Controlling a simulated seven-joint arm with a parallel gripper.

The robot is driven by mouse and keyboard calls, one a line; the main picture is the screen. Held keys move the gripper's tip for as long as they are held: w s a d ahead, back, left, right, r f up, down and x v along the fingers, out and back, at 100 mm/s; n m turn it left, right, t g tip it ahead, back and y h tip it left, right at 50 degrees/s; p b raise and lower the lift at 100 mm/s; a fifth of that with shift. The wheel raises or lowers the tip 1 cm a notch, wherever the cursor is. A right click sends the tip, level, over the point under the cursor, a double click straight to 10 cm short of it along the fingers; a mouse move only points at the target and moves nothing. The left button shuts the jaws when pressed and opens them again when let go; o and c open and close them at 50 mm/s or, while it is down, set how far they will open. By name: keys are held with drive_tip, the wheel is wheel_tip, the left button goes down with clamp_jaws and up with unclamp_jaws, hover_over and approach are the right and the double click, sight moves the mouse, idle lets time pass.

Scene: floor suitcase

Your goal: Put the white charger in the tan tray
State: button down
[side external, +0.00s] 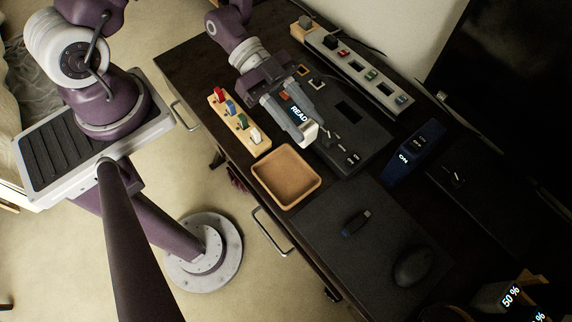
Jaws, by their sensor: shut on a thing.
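My gripper (303,128) is over the dark panel at the middle of the desk, pointing down and to the right. It is shut on a small white thing, which looks like the white charger (311,134); the fingers hide most of it. I cannot tell whether it still touches the panel below. The tan tray (263,187) is a shallow square dish with rounded corners. It lies below and slightly left of my gripper in the picture, and it looks empty.
A power strip (352,67) runs along the back. A black mat with a USB stick (356,222) and a mouse (412,267) lies right of the tray.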

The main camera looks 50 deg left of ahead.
drive_tip(key=shift+m+g, duration=0.4)
drive_tip(key=shift+g, duration=0.1)
drive_tip(key=f, duration=0.3)
drive_tip(key=s+f, duration=0.1)
drive_tip(key=f, duration=0.5)
drive_tip(key=shift+s+a+f, duration=0.15)
drive_tip(key=shift+s+f, duration=0.15)
drive_tip(key=shift+f, duration=0.05)
drive_tip(key=shift+f, duration=0.1)
drive_tip(key=c, duration=1)
unclamp_jaws()
drive_tip(key=shift+o, duration=0.2)
